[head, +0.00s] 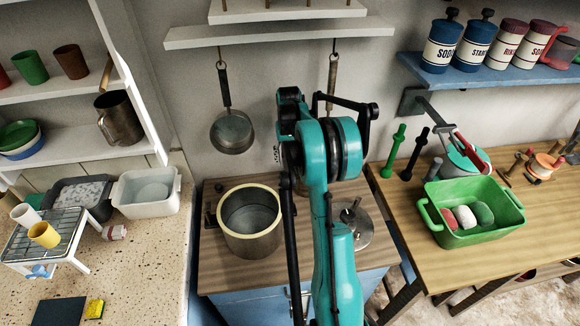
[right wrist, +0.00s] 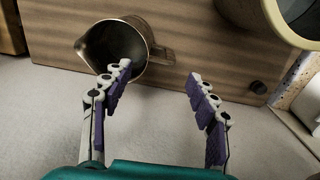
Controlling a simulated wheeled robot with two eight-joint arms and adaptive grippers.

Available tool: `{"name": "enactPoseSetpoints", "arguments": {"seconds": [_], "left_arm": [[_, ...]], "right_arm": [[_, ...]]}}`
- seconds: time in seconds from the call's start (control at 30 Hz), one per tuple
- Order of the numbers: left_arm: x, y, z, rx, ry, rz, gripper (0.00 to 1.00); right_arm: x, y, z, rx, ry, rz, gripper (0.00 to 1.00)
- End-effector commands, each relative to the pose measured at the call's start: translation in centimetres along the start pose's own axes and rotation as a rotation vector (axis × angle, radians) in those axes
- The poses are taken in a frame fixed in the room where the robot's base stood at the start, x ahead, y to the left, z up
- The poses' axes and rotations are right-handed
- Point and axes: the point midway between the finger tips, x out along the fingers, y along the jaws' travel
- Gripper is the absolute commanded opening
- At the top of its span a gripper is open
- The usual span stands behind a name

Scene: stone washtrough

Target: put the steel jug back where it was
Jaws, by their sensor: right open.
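A metal jug (right wrist: 112,48) with a spout and side handle stands on the wooden top in the right wrist view. In the head view my right arm hides most of that spot. Another dark metal jug (head: 120,118) stands upright on the left shelf; I cannot tell which is the steel one. My right gripper (right wrist: 158,72) is open and empty. Its left fingertip overlaps the near side of the jug in the picture; the handle lies beyond the gap between the fingers. I cannot tell whether they touch. My left gripper is not in view.
A large pot with a cream rim (head: 250,187) stands left of my right arm, and a round steel lid (head: 357,226) lies to its right. Two pans hang on the wall, including a round one (head: 232,132). A green basin (head: 478,236) stands on the right table.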

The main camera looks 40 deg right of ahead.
Motion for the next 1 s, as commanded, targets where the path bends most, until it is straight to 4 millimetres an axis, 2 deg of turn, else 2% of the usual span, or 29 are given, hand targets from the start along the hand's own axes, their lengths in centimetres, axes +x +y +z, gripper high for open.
{"name": "enactPoseSetpoints", "arguments": {"seconds": [0.1,0.3,0.37,0.47,0.57,0.73,0.9,1.0], "left_arm": [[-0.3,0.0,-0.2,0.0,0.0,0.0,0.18],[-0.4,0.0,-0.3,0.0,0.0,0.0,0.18],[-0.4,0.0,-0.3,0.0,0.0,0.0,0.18],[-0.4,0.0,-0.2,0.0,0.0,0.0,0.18],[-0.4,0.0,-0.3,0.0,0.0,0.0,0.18],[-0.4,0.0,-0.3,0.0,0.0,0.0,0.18],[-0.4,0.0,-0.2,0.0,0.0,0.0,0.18],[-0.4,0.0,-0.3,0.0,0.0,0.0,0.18]], "right_arm": [[-1.6,0.0,0.0,0.0,0.0,0.0,0.59],[-2.4,-0.2,0.1,-0.003,0.002,0.0,0.59],[-2.9,-0.8,0.5,-0.012,0.01,0.0,0.59],[-4.9,-2.8,1.9,-0.047,0.044,-0.002,0.59],[-7.7,-6.1,4.7,-0.105,0.103,-0.007,0.59],[-11.9,-11.4,11.4,-0.22,0.223,-0.028,0.59],[-14.0,-15.1,18.9,-0.331,0.342,-0.063,0.59],[-14.2,-16.6,23.4,-0.396,0.411,-0.091,0.59]]}}
